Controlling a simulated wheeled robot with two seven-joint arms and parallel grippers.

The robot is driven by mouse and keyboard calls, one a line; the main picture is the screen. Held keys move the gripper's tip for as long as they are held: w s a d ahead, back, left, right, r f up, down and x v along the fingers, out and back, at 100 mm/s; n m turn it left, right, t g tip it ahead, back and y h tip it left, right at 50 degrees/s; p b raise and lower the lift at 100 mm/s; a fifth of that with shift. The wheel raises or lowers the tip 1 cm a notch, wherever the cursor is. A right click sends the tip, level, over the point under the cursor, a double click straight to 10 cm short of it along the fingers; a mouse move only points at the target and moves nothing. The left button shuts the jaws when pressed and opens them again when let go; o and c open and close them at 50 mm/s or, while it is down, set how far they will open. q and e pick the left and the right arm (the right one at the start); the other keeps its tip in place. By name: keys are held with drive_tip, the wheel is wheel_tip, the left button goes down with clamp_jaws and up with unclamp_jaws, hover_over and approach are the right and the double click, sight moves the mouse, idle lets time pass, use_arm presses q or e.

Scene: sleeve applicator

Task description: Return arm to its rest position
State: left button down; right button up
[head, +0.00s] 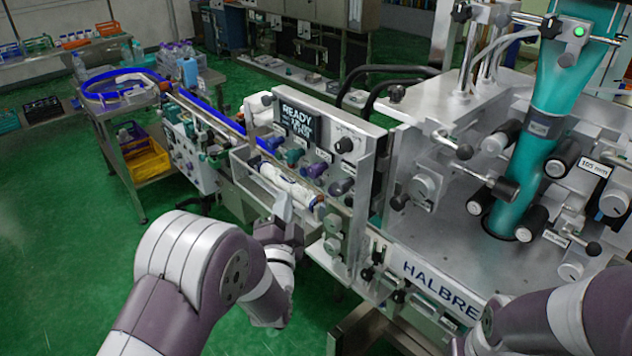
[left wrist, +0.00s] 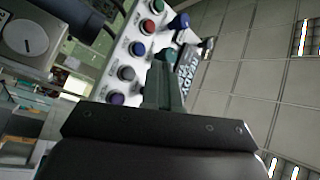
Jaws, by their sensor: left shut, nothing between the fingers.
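My left arm comes in from the lower left in the head view. Its gripper (head: 282,212) is in front of the control panel, near the white tray on the machine's front. Its fingers are together with nothing between them. The left gripper also shows in the left wrist view (left wrist: 163,85), fingers shut, with the button panel (left wrist: 135,45) behind them. My right arm (head: 560,320) shows at the lower right of the head view; its gripper is out of view. The machine's control panel (head: 318,112) has a screen reading "READY" and several coloured knobs.
The sleeve machine (head: 440,235) with its teal sleeve (head: 560,80) fills the right. A conveyor with blue rails (head: 215,112) runs to the back left. A steel cart holds a yellow crate (head: 148,160). Green floor (head: 60,270) lies open at the left.

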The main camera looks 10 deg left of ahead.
idle(0.4)
use_arm(q)
drive_tip(key=s+d+f+n+g+h, duration=0.1)
drive_tip(key=s+f+n+g, duration=0.2)
drive_tip(key=f+g, duration=0.3)
drive_tip(key=s+d+f+n+g+h, duration=0.1)
drive_tip(key=s+f+n+g+h, duration=0.2)
drive_tip(key=f, duration=0.5)
drive_tip(key=s+a+r+n+g+y, duration=0.1)
drive_tip(key=s+n+g, duration=0.1)
drive_tip(key=s+g, duration=0.3)
drive_tip(key=s+a+r+n+g, duration=0.1)
drive_tip(key=s+g, duration=0.4)
drive_tip(key=s, duration=0.8)
drive_tip(key=shift+a+r+n+y, duration=0.15)
drive_tip(key=shift+a+n+y, duration=0.25)
drive_tip(key=shift+a+n, duration=0.3)
drive_tip(key=shift+a, duration=0.1)
